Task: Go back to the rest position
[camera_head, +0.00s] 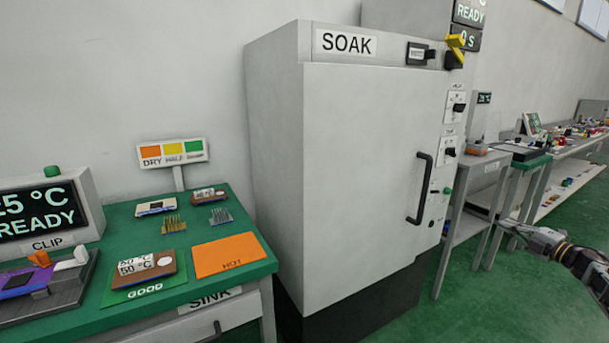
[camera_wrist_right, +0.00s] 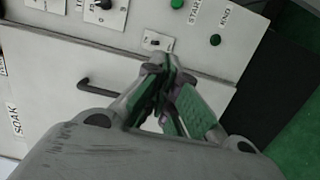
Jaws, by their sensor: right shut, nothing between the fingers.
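My right gripper (camera_head: 510,225) comes in from the right edge in the head view, at about the height of the oven door handle's lower end and to the right of it. In the right wrist view its fingers (camera_wrist_right: 167,80) are shut with nothing held. The grey SOAK oven (camera_head: 375,170) stands in the middle with its door closed and a black handle (camera_head: 420,188). The wrist view also shows the handle (camera_wrist_right: 98,88) and the oven's control panel (camera_wrist_right: 150,20), with the gripper apart from the handle. My left gripper is out of view.
A green-topped bench (camera_head: 225,200) at left carries a CLIP display unit (camera_head: 45,212), an orange HOT plate (camera_head: 230,256), a GOOD pad (camera_head: 140,291) and small parts. Grey tables (camera_head: 475,158) with items stand right of the oven. Green floor (camera_head: 570,225) is open at right.

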